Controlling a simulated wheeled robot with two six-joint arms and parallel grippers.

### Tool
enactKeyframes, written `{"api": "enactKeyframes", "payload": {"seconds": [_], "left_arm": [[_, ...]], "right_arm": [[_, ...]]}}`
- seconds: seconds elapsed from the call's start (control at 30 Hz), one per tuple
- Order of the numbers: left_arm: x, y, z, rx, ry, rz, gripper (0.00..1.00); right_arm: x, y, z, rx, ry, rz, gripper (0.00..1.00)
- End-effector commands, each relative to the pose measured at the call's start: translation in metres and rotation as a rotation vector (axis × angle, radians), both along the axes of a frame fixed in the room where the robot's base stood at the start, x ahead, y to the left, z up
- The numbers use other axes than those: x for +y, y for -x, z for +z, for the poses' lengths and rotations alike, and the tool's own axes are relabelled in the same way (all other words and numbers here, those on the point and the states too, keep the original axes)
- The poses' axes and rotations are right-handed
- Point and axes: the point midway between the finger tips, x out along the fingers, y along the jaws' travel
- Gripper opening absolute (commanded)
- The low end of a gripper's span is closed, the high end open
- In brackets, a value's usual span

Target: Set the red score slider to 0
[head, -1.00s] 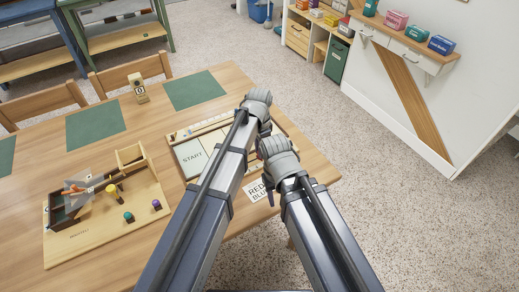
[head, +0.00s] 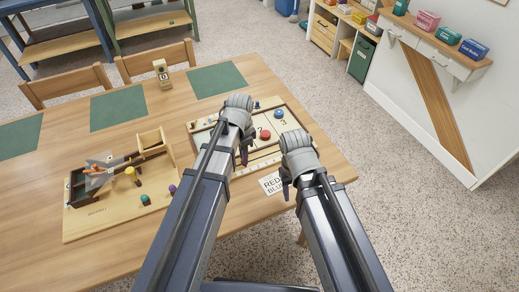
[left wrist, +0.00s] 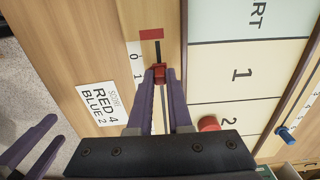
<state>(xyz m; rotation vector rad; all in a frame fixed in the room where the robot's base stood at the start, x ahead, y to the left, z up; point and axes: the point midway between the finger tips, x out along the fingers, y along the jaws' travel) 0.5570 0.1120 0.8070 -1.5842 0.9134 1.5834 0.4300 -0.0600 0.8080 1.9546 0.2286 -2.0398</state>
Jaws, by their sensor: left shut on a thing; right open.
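In the left wrist view, the red score slider (left wrist: 158,74) sits in a dark slot beside a white strip marked 0 and 1, level with the 1. The 0 lies further up the slot, towards a red patch. My left gripper (left wrist: 160,84) is shut on the slider. In the head view, my left gripper (head: 244,152) is over the near-left part of the game board (head: 291,107), and the slider is hidden. My right gripper (head: 286,188) is open and empty beside the score card (head: 271,184), which reads RED 4, BLUE 2 in the left wrist view (left wrist: 103,107).
A red puck (head: 265,134) and a blue puck (head: 279,114) are on the board. A blue slider (left wrist: 286,134) is on its far side. A wooden tray (head: 95,223) with small pieces stands left. Green mats (head: 117,109) lie behind, and chairs (head: 66,86) line the back edge.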

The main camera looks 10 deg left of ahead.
Motion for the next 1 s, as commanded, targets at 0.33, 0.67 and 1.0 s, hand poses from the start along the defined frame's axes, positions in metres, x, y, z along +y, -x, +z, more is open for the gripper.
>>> {"api": "enactKeyframes", "payload": {"seconds": [0.33,0.67,1.0], "left_arm": [[0.022,0.014,0.000,0.001,0.000,-0.001,0.00],[0.024,0.015,0.000,0.005,-0.004,0.001,0.22],[0.022,0.013,0.000,0.002,-0.001,0.000,0.47]], "right_arm": [[0.000,0.000,0.000,0.000,0.000,0.000,0.50],[0.000,0.000,0.000,0.000,0.000,0.000,0.50],[0.000,0.000,0.000,0.000,0.000,0.000,0.50]]}}
